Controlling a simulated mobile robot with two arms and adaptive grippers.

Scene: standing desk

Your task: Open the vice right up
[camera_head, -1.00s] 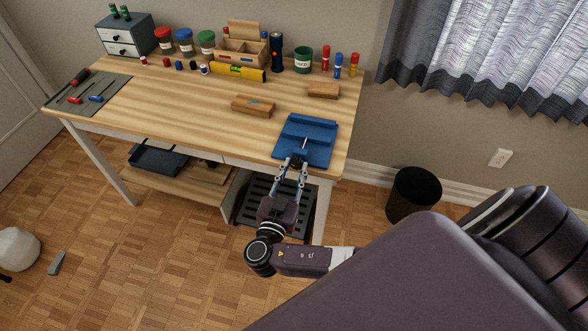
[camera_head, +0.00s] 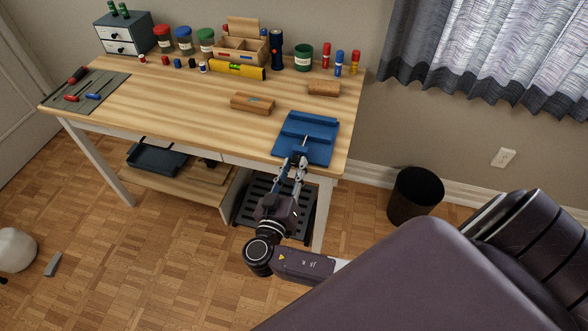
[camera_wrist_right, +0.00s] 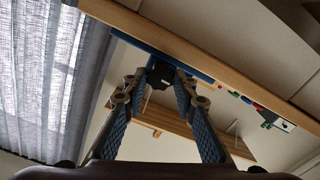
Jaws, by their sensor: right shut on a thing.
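The blue vice (camera_head: 317,128) sits at the front right corner of the wooden desk. Its two jaws stand apart, with a bare metal screw (camera_head: 305,141) showing between them. My right gripper (camera_head: 296,162) reaches up to the vice's front side at the desk edge. It is shut on the dark vice handle, which shows as a black block (camera_wrist_right: 160,76) between the fingertips in the right wrist view. The fingers hide part of the handle. My left gripper is not in view.
Jars, a yellow level (camera_head: 238,70) and a torch (camera_head: 276,52) line the back. A tool mat (camera_head: 108,92) lies at left. A black bin (camera_head: 415,196) stands on the floor.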

